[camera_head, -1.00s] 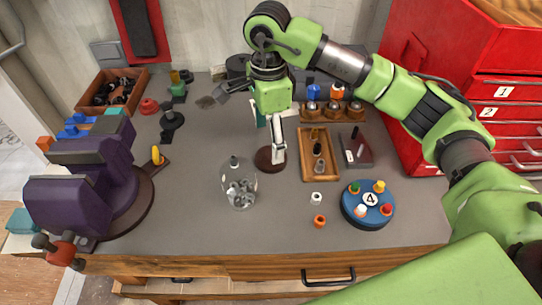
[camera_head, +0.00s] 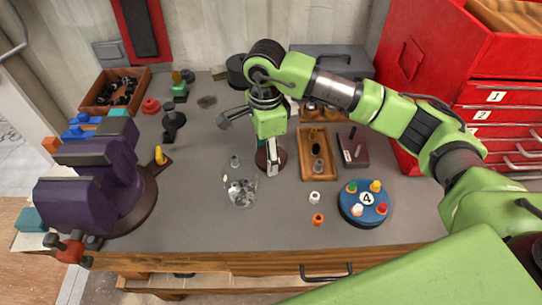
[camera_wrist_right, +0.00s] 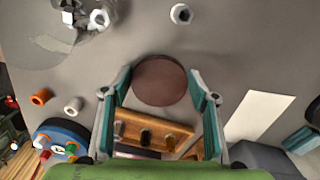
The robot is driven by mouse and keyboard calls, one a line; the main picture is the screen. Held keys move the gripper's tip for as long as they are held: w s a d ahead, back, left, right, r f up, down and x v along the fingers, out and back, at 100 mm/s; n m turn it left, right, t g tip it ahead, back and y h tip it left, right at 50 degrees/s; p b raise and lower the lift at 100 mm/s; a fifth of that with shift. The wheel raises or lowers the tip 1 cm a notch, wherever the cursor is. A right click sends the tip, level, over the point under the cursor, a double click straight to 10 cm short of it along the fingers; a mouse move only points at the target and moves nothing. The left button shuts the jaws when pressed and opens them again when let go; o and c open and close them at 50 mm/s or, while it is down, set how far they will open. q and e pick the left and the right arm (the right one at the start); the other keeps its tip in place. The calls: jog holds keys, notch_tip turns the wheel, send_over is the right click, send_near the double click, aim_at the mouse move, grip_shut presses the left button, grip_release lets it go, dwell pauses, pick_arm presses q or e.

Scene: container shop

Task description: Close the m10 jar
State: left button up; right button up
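The m10 jar is a clear glass jar (camera_head: 241,190) on the table, with several metal nuts inside and its mouth uncovered. It shows partly in the right wrist view (camera_wrist_right: 62,28) at the upper left. A dark brown round lid (camera_wrist_right: 159,80) lies flat on the table just right of and behind the jar. My right gripper (camera_head: 272,158) points down over the lid and hides part of it in the head view. In the right wrist view its fingers (camera_wrist_right: 160,92) are apart, on either side of the lid, with nothing gripped. My left gripper is out of view.
A loose nut (camera_head: 235,162) lies behind the jar. A wooden tray (camera_head: 304,166), white cap (camera_head: 314,197), orange ring (camera_head: 317,219) and blue round holder (camera_head: 352,215) stand to the right. A purple vise (camera_head: 85,190) stands left. The table between vise and jar is clear.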

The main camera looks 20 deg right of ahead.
aim_at(266, 158)
dwell(0.3)
jog(key=shift+r, duration=0.35)
notch_tip(266, 158, up, 9)
jog(key=b, duration=0.3)
jog(key=shift+r, duration=0.15)
